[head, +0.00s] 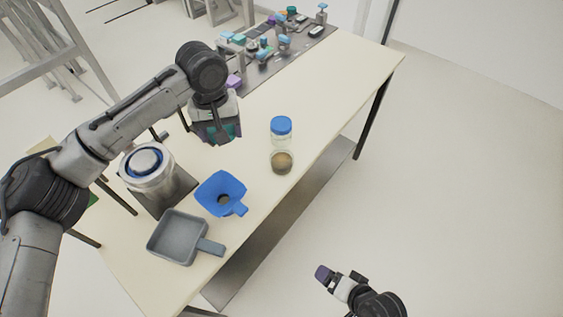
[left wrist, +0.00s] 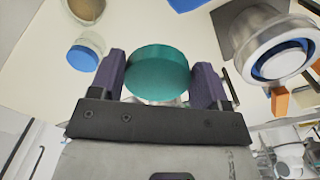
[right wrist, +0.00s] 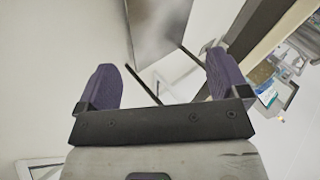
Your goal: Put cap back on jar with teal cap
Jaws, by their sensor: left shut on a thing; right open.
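The teal cap (left wrist: 158,72) sits between the two fingers of my left gripper (left wrist: 163,80), which is shut on it. In the head view my left gripper (head: 217,132) is above the far-left part of the table, with a bit of teal showing between its fingers. A small pale, glassy patch shows by the cap's near edge in the left wrist view; I cannot tell whether it is the jar. The jar's body is otherwise hidden. My right gripper (right wrist: 165,88) is open and empty, over the floor off the table's right edge, at the bottom of the head view (head: 340,276).
A clear jar with a blue cap (head: 281,125) stands to the right of the left gripper. A blue funnel (head: 214,186), a grey scoop (head: 174,238) and a metal container on a scale (head: 147,166) are nearer. Several small items lie at the far end.

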